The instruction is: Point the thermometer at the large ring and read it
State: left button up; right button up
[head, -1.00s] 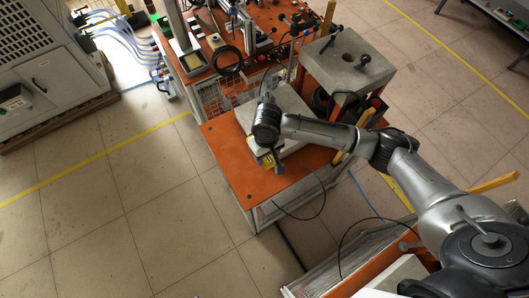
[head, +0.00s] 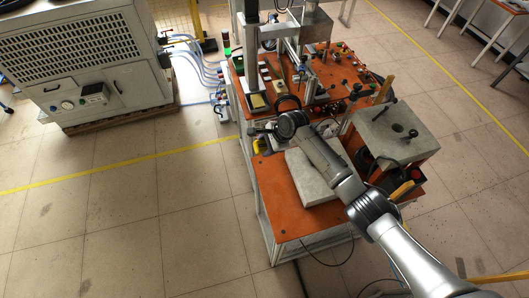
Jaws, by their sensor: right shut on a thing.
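My right gripper (head: 260,131) is over the left edge of the orange table, its fingers small and partly lost against dark things behind. It is shut on a small yellow and dark thing that looks like the thermometer (head: 259,146). A dark ring (head: 288,101) lies on the orange table just beyond my right wrist, which partly hides it. Another dark round shape (head: 364,160) shows under the grey block at the right. I cannot tell for certain which is the large ring. No thermometer reading is legible. My left gripper is not in view.
A pale grey slab (head: 308,183) lies on the orange table (head: 283,218) under my right forearm. A grey block with a hole (head: 397,131) stands to the right. A steel column (head: 252,55) rises at the back. A large grey cabinet (head: 85,65) stands left; floor between is clear.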

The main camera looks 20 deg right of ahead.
jog(key=m+t, duration=0.1)
jog(key=w+m+t, duration=0.1)
jog(key=shift+r+m, duration=0.3)
jog(key=shift+r, duration=0.1)
jog(key=shift+d+f+m, duration=0.1)
jog(key=shift+f+m, duration=0.05)
jog(key=shift+m, duration=0.15)
jog(key=d+f+b, duration=0.1)
jog(key=b, duration=0.1)
jog(key=d+f+b, duration=0.1)
jog(key=b, duration=0.1)
jog(key=shift+d+t, duration=0.3)
jog(key=shift+d, duration=0.1)
pick_arm(q)
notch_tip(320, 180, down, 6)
jog(key=b, duration=0.2)
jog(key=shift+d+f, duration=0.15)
pick_arm(e)
jog(key=shift+s+d+f, duration=0.1)
jog(key=shift+d+f, duration=0.1)
jog(key=shift+d, duration=0.35)
jog(key=shift+s+d+f, duration=0.1)
jog(key=shift+d+f, duration=0.05)
jog(key=shift+d, duration=0.35)
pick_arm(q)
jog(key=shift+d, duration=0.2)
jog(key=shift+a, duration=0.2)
